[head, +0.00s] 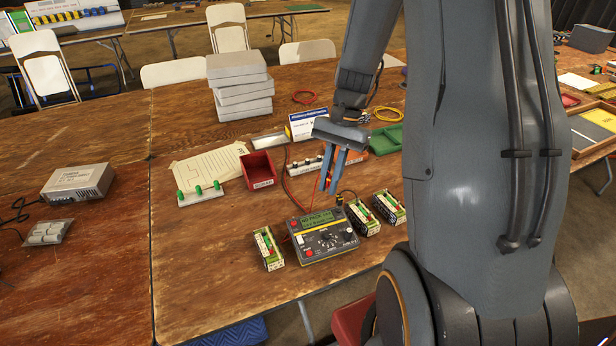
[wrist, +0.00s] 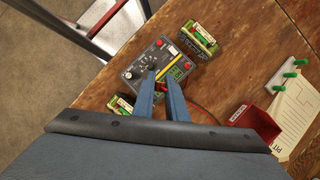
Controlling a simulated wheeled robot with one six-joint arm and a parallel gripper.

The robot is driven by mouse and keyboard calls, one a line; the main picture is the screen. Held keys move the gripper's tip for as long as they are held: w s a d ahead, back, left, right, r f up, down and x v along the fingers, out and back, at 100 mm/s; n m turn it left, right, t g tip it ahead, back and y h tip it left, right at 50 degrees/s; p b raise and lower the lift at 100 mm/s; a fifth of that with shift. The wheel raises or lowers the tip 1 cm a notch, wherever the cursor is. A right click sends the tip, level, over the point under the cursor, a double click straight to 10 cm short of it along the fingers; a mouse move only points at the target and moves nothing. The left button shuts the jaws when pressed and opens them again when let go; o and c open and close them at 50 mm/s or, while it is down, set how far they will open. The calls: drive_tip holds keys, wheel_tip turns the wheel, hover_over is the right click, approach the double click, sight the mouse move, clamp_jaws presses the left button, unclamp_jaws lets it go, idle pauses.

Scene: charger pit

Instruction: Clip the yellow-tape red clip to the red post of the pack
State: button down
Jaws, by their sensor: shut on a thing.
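My gripper (head: 328,188) is above the back edge of the dark charger (head: 323,240), its blue fingers pointing down. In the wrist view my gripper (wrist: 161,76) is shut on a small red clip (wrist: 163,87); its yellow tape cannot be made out. One green-and-white pack (head: 268,249) stands left of the charger. Two more packs, a nearer one (head: 362,218) and a farther one (head: 389,207), stand to its right. Their posts are too small to tell apart clearly. A black-and-yellow piece (head: 340,200) is by the charger's back edge, close to my fingertips.
A red bin (head: 259,169), a rack with green pegs (head: 200,194) and a paper sheet (head: 210,165) lie at the back left. A blue-and-white sign (head: 308,124) and a green tray (head: 386,138) stand farther back.

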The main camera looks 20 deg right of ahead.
drive_tip(key=shift+s+d+f+n+g+h+p, duration=0.25)
drive_tip(key=shift+s+d+f+n+h+p, duration=0.3)
drive_tip(key=shift+d+n, duration=1.3)
drive_tip(key=shift+s+d+f+n+g+h+p, duration=0.35)
drive_tip(key=shift+s+d+f+n+h, duration=0.3)
drive_tip(key=shift+d+n, duration=1.2)
drive_tip(key=shift+s+d+f+n+g+h+p, duration=0.2)
drive_tip(key=shift+s+d+f+n+h+p, duration=0.35)
drive_tip(key=shift+d+n, duration=1.3)
drive_tip(key=shift+d+f+m, duration=0.35)
drive_tip(key=shift+d+m, duration=0.05)
drive_tip(key=shift+m, duration=0.05)
drive_tip(key=shift+f+b, duration=1.65)
drive_tip(key=shift+f, duration=1.6)
drive_tip(key=shift+f+p, duration=0.2)
drive_tip(key=shift+p, duration=0.15)
drive_tip(key=c, duration=1.7)
unclamp_jaws()
